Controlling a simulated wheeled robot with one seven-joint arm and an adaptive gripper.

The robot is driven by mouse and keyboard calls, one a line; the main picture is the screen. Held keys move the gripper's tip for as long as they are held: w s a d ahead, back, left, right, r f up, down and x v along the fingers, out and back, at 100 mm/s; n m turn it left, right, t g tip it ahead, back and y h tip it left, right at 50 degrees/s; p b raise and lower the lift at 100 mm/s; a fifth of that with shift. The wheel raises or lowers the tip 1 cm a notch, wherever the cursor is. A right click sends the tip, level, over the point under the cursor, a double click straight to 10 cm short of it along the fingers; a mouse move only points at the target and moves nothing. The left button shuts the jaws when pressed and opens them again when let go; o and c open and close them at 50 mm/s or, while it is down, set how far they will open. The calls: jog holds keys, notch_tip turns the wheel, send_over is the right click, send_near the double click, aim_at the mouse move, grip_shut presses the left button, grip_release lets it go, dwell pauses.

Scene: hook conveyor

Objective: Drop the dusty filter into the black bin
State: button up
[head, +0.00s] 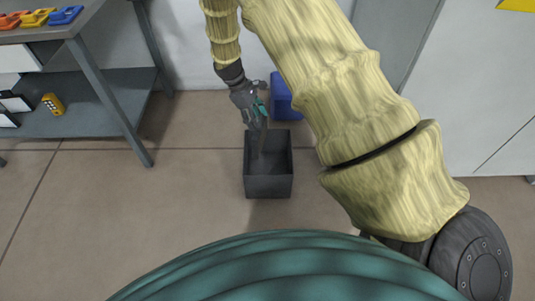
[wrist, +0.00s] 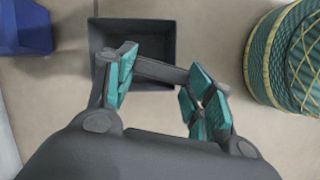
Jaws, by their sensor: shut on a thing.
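My gripper (head: 255,107) hangs over the far side of the black bin (head: 268,187). Its teal-padded fingers are shut on the dusty filter (wrist: 160,70), a flat grey piece seen nearly edge-on in the wrist view. In the head view the filter (head: 262,140) hangs below the fingers and overlaps the bin's opening. Whether its lower end is inside the bin is hard to tell. In the wrist view the bin (wrist: 97,36) lies beyond the filter, its opening partly hidden by the fingers and filter. The visible bin floor looks empty.
A blue bin (head: 287,97) stands just behind the black bin, by the wall. A grey workbench (head: 108,95) at the left holds coloured items and a yellow device (head: 54,104) on its lower shelf. Pale cabinets (head: 485,90) stand at the right. Floor left of the bin is clear.

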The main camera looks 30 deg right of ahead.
aim_at(267, 124)
jog(key=d+f+n+b, duration=0.1)
jog(key=d+f+b, duration=0.1)
jog(key=f+b, duration=0.2)
jog(key=w+d+f+n+b, duration=0.1)
jog(key=d+f+b, duration=0.1)
jog(key=f+b, duration=0.1)
jog(key=w+d+f+n+t+b, duration=0.1)
jog(key=d+f+b, duration=0.1)
jog(key=f+b, duration=0.2)
jog(key=shift+d+f+h+b, duration=0.3)
jog(key=shift+d+b, duration=0.05)
jog(key=shift+d, duration=0.05)
jog(key=o, duration=1.4)
jog(key=shift+w+r, duration=0.1)
jog(key=v, duration=1.2)
